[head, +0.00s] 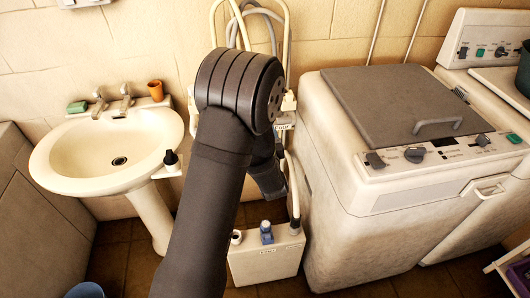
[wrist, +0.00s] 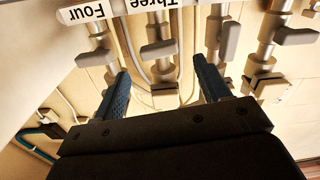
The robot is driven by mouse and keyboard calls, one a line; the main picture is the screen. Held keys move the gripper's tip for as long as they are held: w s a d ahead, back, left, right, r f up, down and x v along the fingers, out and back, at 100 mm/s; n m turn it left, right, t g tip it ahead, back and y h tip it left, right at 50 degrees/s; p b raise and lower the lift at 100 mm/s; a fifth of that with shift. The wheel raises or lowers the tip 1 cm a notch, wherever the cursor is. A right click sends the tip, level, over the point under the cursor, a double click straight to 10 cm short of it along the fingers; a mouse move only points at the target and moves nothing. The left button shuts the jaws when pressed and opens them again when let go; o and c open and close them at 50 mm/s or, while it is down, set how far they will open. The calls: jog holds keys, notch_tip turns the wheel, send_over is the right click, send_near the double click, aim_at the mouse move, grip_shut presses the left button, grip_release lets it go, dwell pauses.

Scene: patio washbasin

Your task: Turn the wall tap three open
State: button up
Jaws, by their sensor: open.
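In the wrist view, wall tap three is a grey lever (wrist: 159,48) on a pale pipe, beside an upside-down label reading "Three" (wrist: 153,3). The lever appears to lie across its pipe. My gripper (wrist: 160,75) is open and empty. Its two dark blue fingers stand left and right of tap three in the picture, and the lever shows past the fingertips, apparently untouched. In the head view my arm hides most of the tap row; part of my gripper (head: 268,177) shows behind it, its fingers unclear.
A neighbouring tap lever (wrist: 97,57) is near the left finger, by the label "Four" (wrist: 86,14). Another lever (wrist: 229,41) is near the right finger. In the head view a washbasin (head: 105,155) stands left, a washing machine (head: 375,215) right, and a white box (head: 265,262) below.

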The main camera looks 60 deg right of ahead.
jog(key=v, duration=0.9)
jog(key=x, duration=1.5)
jog(key=shift+w+d+f, duration=0.15)
jog(key=shift+d+f, duration=0.1)
jog(key=shift+f, duration=0.1)
jog(key=c, duration=1)
